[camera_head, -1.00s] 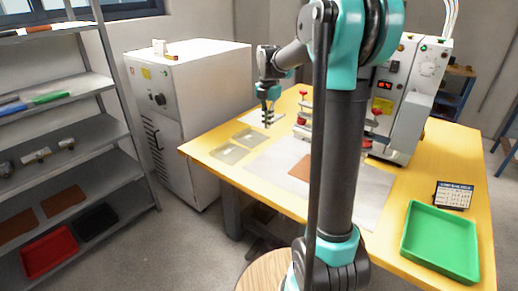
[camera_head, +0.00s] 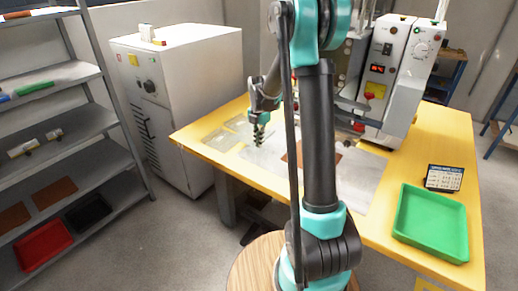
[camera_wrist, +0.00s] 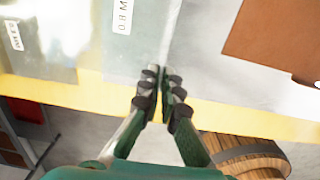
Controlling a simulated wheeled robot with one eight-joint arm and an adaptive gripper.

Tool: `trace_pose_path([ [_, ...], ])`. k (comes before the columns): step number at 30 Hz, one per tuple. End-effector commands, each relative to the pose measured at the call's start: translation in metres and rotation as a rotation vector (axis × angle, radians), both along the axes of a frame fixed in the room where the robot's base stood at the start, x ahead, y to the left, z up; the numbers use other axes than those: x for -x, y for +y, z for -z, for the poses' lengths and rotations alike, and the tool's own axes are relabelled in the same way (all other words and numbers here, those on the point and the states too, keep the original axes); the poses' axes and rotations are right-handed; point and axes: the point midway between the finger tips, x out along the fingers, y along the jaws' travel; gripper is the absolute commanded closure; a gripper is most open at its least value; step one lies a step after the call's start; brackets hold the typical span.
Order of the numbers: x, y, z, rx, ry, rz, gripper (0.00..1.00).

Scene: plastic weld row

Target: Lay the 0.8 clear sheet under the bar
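The clear sheet marked 0.8 (camera_wrist: 140,45) lies flat in the wrist view, with its white label at the top and its right edge near my fingertips. My gripper (camera_wrist: 163,75) points down over that edge, with a narrow gap between the fingers and nothing clearly held. Whether the fingertips touch the sheet is hard to tell. In the head view my gripper (camera_head: 259,140) is low over the table's left part. The bar is at the welding machine (camera_head: 395,75), mostly hidden behind my arm.
Another clear sheet (camera_wrist: 40,40) with a label lies to the left. A brown sheet (camera_wrist: 275,45) lies on the pale mat (camera_head: 362,185). A green tray (camera_head: 432,222) and a small dark sign (camera_head: 443,178) occupy the table's right. A wooden stool (camera_wrist: 245,155) stands by the front edge.

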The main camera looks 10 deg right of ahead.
Motion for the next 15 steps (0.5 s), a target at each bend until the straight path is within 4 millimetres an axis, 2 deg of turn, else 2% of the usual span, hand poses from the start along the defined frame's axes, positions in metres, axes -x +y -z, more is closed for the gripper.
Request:
trace_pose_path([
  [9,0.0,0.0,0.036,0.0,0.0,0.0,1.0],
  [15,0.0,0.0,0.036,0.0,0.0,0.0,1.0],
])
